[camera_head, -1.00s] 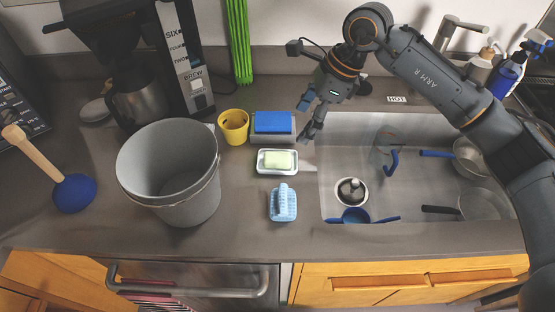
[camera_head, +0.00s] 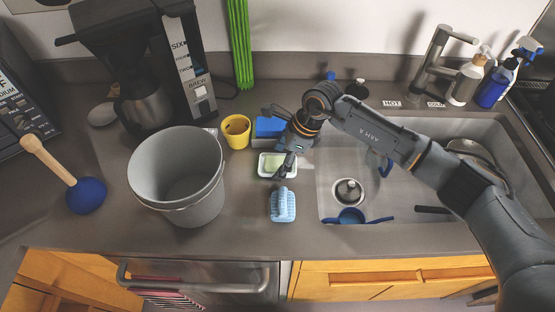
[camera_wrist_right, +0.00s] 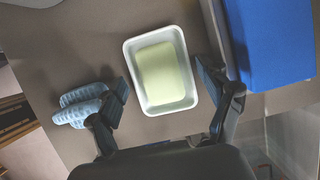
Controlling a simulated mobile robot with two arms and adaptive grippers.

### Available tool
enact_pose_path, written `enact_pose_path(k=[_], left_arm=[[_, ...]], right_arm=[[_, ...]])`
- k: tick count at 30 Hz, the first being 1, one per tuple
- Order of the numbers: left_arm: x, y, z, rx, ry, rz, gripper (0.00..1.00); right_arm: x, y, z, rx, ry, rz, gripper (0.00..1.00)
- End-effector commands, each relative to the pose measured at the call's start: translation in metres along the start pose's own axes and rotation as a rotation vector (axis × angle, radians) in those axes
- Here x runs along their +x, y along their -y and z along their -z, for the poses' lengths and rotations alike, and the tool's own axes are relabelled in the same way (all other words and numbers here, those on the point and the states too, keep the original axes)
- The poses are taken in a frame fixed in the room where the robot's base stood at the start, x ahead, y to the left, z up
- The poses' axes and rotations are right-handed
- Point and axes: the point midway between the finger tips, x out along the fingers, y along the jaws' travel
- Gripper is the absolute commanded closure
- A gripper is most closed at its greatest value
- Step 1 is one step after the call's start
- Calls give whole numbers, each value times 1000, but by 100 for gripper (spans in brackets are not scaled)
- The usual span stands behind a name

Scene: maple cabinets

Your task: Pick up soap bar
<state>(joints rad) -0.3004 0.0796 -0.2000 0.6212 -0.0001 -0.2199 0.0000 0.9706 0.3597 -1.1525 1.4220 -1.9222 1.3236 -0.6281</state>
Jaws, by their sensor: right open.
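The pale green soap bar (camera_wrist_right: 160,72) lies in a white rectangular dish (camera_wrist_right: 139,101) on the counter, seen from above in the right wrist view. In the head view the soap bar (camera_head: 273,161) and dish (camera_head: 266,174) show left of the sink, partly covered by my right gripper (camera_head: 281,168). In the wrist view my right gripper (camera_wrist_right: 163,88) is open and empty. Its fingers are apart, one toward each side of the dish, and the soap lies between them in the picture. My left gripper is not in view.
A blue scrub brush (camera_head: 283,205) lies in front of the dish. A blue sponge (camera_head: 269,127) and a yellow cup (camera_head: 237,131) are behind it. A grey bucket (camera_head: 178,172) stands to the left. The sink (camera_head: 335,170) is to the right, with a blue-handled item inside.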

Motion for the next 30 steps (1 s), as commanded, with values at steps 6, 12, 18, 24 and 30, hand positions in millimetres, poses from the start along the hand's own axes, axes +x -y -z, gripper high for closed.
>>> enact_pose_path(k=[6,12,18,24,30], left_arm=[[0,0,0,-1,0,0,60],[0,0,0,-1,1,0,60],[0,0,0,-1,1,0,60],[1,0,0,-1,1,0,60],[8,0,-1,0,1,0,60]], right_arm=[[3,0,0,0,1,1,21],[2,0,0,0,0,1,55],[2,0,0,0,1,1,71],[-1,1,-1,-1,2,2,71],[-19,2,-9,-2,3,5,71]])
